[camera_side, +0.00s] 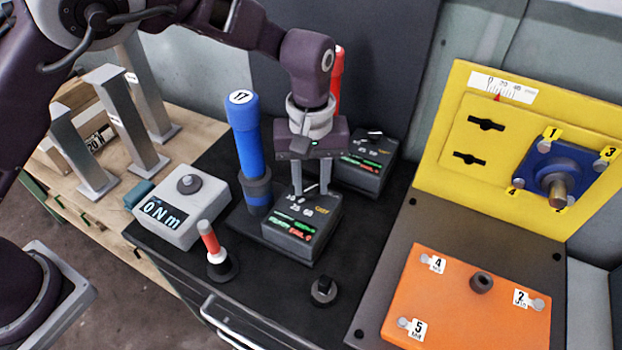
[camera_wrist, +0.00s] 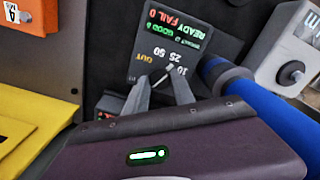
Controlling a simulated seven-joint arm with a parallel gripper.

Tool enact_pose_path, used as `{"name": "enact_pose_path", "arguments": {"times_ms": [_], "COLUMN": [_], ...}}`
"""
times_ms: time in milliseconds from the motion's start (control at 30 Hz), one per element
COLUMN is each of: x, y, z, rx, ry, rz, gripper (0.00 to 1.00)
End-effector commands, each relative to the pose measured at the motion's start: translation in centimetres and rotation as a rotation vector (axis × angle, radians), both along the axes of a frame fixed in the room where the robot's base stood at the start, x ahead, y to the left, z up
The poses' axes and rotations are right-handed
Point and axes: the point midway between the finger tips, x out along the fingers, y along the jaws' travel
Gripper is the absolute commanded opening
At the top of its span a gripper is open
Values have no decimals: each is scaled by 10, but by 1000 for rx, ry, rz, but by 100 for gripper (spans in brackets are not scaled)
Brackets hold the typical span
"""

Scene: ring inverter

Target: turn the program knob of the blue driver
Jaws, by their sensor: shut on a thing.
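The blue driver (camera_side: 248,150), marked 17, stands upright in a dark holder, left of my gripper in the side view. It also shows in the wrist view (camera_wrist: 255,115). Its grey control box (camera_side: 302,228) has green and red status words and a small program knob (camera_wrist: 163,76) with a printed scale and OUT around it. My gripper (camera_side: 310,190) points down over the box, its two fingertips (camera_wrist: 160,84) closed around the knob. The knob is mostly hidden by the fingers in the side view. The exact mark its pointer faces is hard to read.
A second, similar box (camera_side: 366,160) with a red driver (camera_side: 338,62) stands close behind. A torque meter (camera_side: 180,206) and a small red-and-white tool (camera_side: 212,245) stand left. A yellow panel (camera_side: 470,130) and orange plate (camera_side: 470,310) are right.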

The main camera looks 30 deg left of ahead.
Motion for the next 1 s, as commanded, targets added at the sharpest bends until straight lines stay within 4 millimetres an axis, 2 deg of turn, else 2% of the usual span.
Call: {"name": "enact_pose_path", "arguments": {"times_ms": [600,1000], "x": [1,1], "y": [0,0], "z": [1,1], "rx": [-2,-3], "ry": [-3,-2], "rz": [561,782], "gripper": [0,0]}}
